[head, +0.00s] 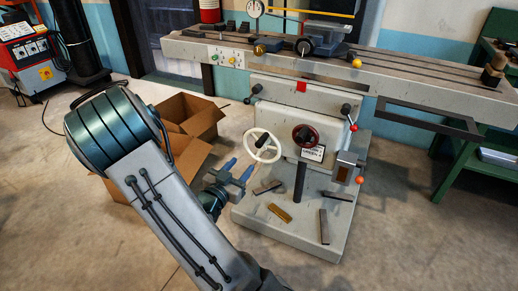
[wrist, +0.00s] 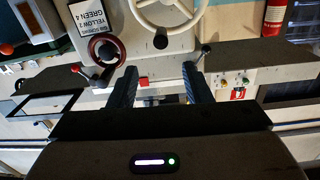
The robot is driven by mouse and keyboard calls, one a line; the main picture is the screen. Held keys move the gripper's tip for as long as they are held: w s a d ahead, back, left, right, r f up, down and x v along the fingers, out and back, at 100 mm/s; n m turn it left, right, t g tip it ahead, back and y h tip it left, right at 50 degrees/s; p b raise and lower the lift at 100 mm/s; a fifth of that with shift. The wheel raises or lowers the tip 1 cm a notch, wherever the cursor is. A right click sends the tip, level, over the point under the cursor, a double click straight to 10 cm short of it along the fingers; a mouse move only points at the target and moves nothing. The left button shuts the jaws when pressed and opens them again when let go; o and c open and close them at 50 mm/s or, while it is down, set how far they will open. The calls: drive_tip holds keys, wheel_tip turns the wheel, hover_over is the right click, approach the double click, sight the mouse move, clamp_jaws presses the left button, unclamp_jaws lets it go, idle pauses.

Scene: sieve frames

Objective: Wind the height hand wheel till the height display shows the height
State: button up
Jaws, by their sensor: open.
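A white spoked hand wheel (head: 261,149) with a dark knob stands on the front of the grey machine. A dark red hand wheel (head: 305,136) is to its right, above a white card. My gripper (head: 241,166) is open and empty, just left of and below the white wheel, apart from it as far as I can tell. The wrist view looks upside down: the white wheel (wrist: 165,28) and its dark knob (wrist: 160,42) lie just beyond the gap of my gripper (wrist: 161,70). The dark red wheel (wrist: 108,52) is left. I cannot make out a readable height display.
The white card (wrist: 96,18) reads of green and yellow. Levers with red and orange knobs (head: 360,180) stick out at the machine's right. Loose bars lie on its base (head: 262,226). Cardboard boxes (head: 190,116) stand behind my arm. The floor at front right is clear.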

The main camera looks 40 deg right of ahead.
sight(258, 146)
drive_tip(key=b+x, duration=0.2)
drive_tip(key=x, duration=1.1)
drive_tip(key=shift+d, duration=0.15)
clamp_jaws()
